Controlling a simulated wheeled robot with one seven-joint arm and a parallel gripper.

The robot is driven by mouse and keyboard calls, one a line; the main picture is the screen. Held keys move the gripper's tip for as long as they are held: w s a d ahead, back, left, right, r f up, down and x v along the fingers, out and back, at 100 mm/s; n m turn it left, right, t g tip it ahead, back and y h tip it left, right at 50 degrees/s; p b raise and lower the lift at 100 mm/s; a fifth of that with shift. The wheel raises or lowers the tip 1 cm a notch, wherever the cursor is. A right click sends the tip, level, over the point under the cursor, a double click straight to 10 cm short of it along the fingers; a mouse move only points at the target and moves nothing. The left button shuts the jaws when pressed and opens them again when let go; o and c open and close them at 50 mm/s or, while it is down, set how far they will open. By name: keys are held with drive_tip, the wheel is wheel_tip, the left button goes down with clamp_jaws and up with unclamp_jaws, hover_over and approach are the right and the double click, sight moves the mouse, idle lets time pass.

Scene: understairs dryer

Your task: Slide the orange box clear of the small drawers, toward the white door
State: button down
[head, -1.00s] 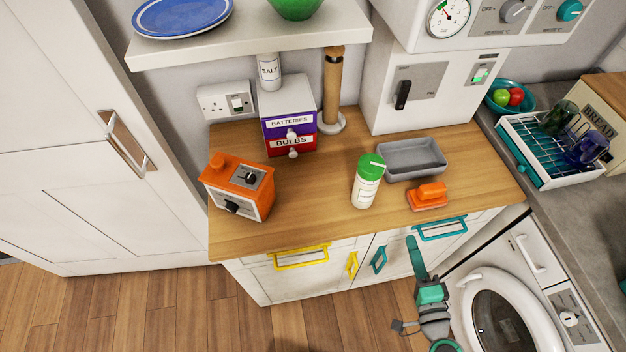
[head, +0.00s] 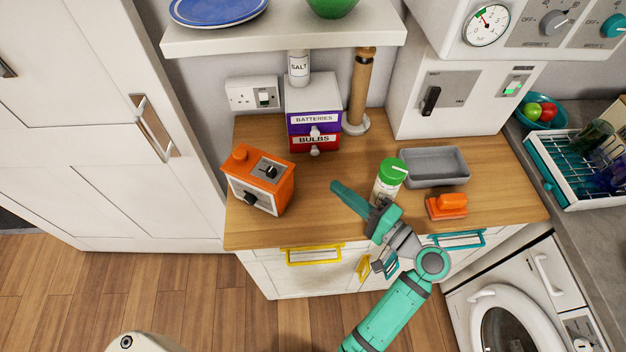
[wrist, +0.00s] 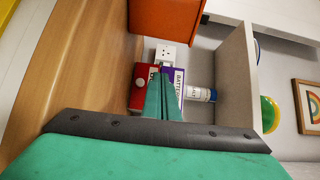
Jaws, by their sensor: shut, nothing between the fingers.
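The orange box (head: 272,187) stands on the left part of the wooden counter. It has dark knobs on a grey panel and a round orange knob on top. The small drawers (head: 315,131), a purple one labelled batteries above a red one labelled bulbs, stand behind it to the right, partly clear of it in the head view. The white door (head: 112,130) is left of the counter. My gripper (head: 335,186) is shut and empty, over the counter right of the orange box and apart from it. In the wrist view the box (wrist: 165,14) shows at the top and the drawers (wrist: 145,88) lie beyond my fingers.
A green-lidded shaker (head: 388,182) stands close to my gripper on its right. A grey tray (head: 437,166) and an orange butter dish (head: 447,206) are farther right. A wooden post (head: 360,90) stands beside the drawers. The counter in front of the drawers is bare.

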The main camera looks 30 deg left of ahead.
drive_tip(key=x, duration=1)
drive_tip(key=shift+a, duration=0.2)
drive_tip(key=s, duration=0.2)
drive_tip(key=shift+s+d, duration=0.25)
drive_tip(key=shift+s, duration=0.75)
drive_tip(key=shift+s, duration=0.1)
